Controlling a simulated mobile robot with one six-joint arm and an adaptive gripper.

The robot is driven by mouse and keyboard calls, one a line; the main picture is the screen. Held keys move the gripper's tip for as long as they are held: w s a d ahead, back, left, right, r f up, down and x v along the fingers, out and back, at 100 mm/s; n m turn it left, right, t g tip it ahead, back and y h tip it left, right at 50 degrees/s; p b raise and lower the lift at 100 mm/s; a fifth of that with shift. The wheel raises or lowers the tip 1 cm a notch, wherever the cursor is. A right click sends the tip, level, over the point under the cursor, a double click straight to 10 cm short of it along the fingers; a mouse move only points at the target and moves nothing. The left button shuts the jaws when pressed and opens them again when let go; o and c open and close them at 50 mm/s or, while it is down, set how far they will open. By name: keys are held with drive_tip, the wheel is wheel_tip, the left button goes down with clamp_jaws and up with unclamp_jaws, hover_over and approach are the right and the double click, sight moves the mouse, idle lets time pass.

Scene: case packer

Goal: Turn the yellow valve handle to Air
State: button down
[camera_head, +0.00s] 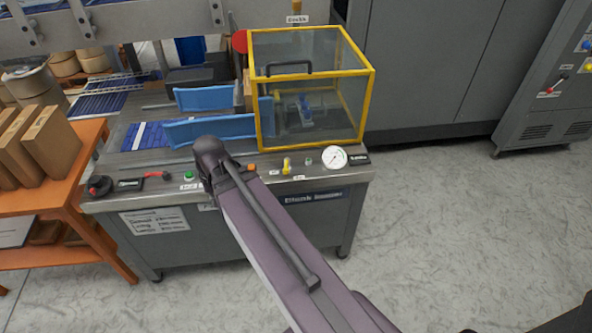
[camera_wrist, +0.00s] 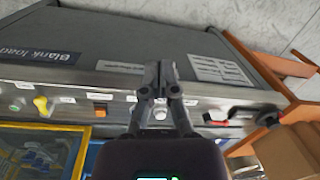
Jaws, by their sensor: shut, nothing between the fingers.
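The yellow valve handle (camera_head: 286,165) is on the front panel of the case packer, below the yellow-framed clear box. It also shows at the left of the wrist view (camera_wrist: 41,104). Small white labels (camera_head: 274,172) sit beside it, too small to read. My gripper (camera_wrist: 158,72) is shut and empty in the middle of the wrist view. It is over the panel edge, beside the orange switch and well apart from the yellow handle. In the head view my arm hides the gripper fingers.
The panel also carries an orange switch (camera_wrist: 100,108), a green button (camera_head: 189,176), a red handle (camera_head: 157,175), a black knob (camera_head: 99,186) and a pressure gauge (camera_head: 334,157). An orange table (camera_head: 92,135) with cartons stands left. The floor (camera_head: 450,230) at right is clear.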

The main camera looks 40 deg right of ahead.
drive_tip(key=w+d+f+m+t+y+b, duration=0.1)
drive_tip(key=d+f+m+y+b, duration=0.15)
drive_tip(key=d+m, duration=0.55)
drive_tip(key=w+d+f+m+t+y+b, duration=0.1)
drive_tip(key=w+d+f+m+y+b, duration=0.25)
drive_tip(key=d, duration=0.85)
drive_tip(key=s+d+m+t+b, duration=0.1)
drive_tip(key=s+d+m+b, duration=0.1)
drive_tip(key=d, duration=0.5)
drive_tip(key=s+d+m+t+b, duration=0.2)
drive_tip(key=s+d+m, duration=0.1)
drive_tip(key=d+m, duration=0.2)
drive_tip(key=s+d+m+t+b, duration=0.1)
drive_tip(key=d+m, duration=0.3)
drive_tip(key=d, duration=0.4)
drive_tip(key=shift+s+d+f+m+t+b, duration=0.1)
drive_tip(key=shift+s+d+m+t+b, duration=0.1)
drive_tip(key=shift+s+b, duration=0.2)
drive_tip(key=shift+s+d+f+m+t+b, duration=0.1)
drive_tip(key=shift+s+t+b, duration=0.15)
drive_tip(key=shift+s, duration=0.25)
drive_tip(key=shift+s+d+r, duration=0.1)
drive_tip(key=shift+s+d, duration=0.15)
drive_tip(key=shift+d, duration=0.2)
drive_tip(key=shift+w+a, duration=0.1)
